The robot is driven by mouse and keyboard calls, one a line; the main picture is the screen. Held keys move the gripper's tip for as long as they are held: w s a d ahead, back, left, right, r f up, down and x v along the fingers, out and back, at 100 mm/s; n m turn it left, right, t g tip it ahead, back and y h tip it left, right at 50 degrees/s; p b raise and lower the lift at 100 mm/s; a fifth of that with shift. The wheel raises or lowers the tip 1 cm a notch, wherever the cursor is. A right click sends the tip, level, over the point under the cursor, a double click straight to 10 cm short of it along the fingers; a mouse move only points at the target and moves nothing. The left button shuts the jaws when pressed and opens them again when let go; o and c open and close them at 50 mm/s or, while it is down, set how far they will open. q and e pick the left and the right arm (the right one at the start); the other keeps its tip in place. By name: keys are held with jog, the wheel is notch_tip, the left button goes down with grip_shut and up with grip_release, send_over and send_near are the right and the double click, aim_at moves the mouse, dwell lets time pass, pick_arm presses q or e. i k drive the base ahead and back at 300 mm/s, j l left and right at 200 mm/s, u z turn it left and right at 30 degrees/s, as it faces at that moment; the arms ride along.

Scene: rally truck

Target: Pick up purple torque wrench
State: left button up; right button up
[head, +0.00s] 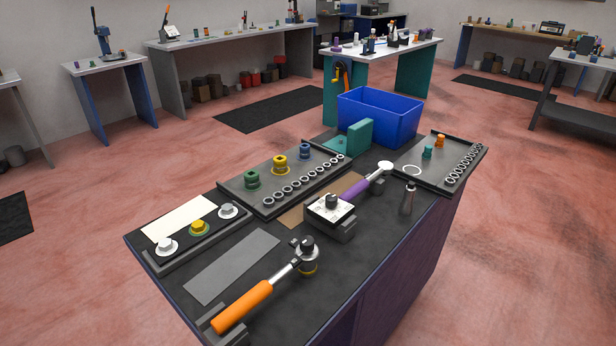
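The purple torque wrench (355,190) lies on the black-topped workbench (350,262), right of its middle. Its purple handle points toward the lower left, and its silver shaft and round head are at the upper right. The near end of the handle is close to or behind a dark block with a white top plate (330,207), so I cannot see whether they touch. The head end appears to rest on a small dark support. Neither of my grippers is in view.
A second wrench with an orange handle (243,305) lies at the front. Trays with sockets and rings (262,203) line the far side. A blue bin (352,118) and teal bracket (358,137) stand at the back. A dark bottle-like tool (407,200) stands right of the wrench.

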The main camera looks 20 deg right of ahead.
aim_at(332, 218)
jog(key=i+l+u, duration=0.15)
jog(key=l, duration=0.5)
jog(key=i+l+u, duration=0.15)
jog(key=l, duration=0.55)
jog(key=l+u, duration=0.15)
jog(key=l, duration=0.5)
